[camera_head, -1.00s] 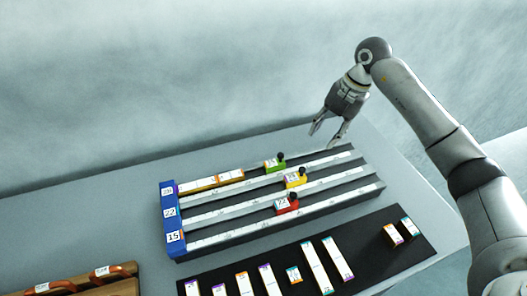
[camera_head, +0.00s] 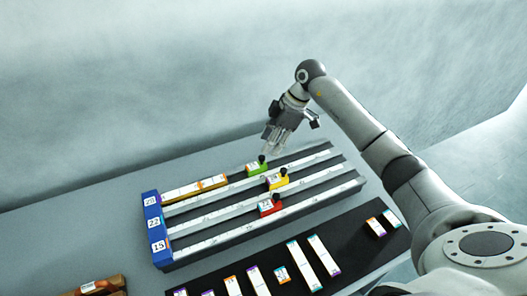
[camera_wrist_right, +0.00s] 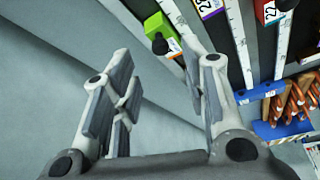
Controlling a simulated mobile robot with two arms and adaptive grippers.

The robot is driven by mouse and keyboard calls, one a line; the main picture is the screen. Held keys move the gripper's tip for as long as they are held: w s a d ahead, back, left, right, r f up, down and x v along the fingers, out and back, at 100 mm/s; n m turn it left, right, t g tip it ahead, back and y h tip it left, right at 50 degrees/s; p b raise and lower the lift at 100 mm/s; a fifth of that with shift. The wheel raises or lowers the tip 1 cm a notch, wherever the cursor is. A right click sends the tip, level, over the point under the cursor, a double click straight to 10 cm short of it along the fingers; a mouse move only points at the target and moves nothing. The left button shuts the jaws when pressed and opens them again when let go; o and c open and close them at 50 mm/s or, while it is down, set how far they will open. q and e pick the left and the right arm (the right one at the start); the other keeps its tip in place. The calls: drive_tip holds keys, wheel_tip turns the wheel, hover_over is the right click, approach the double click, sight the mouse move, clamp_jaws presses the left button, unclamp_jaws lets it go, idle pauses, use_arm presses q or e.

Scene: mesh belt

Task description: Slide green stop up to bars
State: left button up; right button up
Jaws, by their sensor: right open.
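The green stop (camera_head: 254,169) with a black knob sits in the back channel of the three-channel rack (camera_head: 230,226). Orange-edged bars (camera_head: 193,189) lie in that channel against the blue end block (camera_head: 154,228). A gap shows between the bars' right end and the stop. My right gripper (camera_head: 272,150) is just above and behind the green stop, fingers pointing down, open and empty. In the right wrist view the green stop (camera_wrist_right: 157,25) and its knob are just beyond the open fingers (camera_wrist_right: 160,90), not between them. My left gripper is not in view.
A yellow stop (camera_head: 278,182) and a red stop (camera_head: 268,207) sit in the middle and front channels. A black mat (camera_head: 350,254) with several loose bars lies in front. A wooden holder (camera_head: 97,288) is at the lower left. The table behind the rack is clear.

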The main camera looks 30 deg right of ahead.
sight(263, 157)
drive_tip(key=shift+p+x, duration=0.35)
drive_tip(key=shift+x, duration=2.45)
clamp_jaws()
